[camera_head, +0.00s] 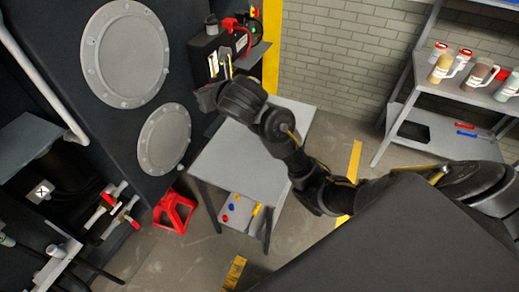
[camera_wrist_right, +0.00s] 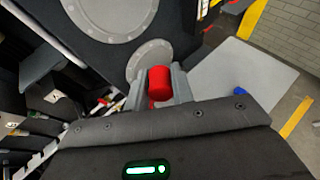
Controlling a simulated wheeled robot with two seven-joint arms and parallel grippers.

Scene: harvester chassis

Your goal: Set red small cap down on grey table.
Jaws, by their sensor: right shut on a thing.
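The red small cap (camera_wrist_right: 159,80) is between the two grey fingers of my right gripper (camera_wrist_right: 160,92), which is shut on it. In the head view my right gripper (camera_head: 207,96) is near the dark machine wall, beyond the far left corner of the grey table; the cap cannot be made out there. The grey table (camera_head: 236,162) has a bare top in the head view, partly covered by my right arm. In the right wrist view the table (camera_wrist_right: 232,78) is to the right of the cap, with a small blue thing (camera_wrist_right: 240,91) at it. My left gripper is not in view.
A dark chassis with round covers (camera_head: 126,55) stands at the left. A black box (camera_head: 207,43) with red parts is just behind my right gripper. A red jack stand (camera_head: 174,210) is on the floor left of the table. A shelf with bottles (camera_head: 440,68) stands at the right.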

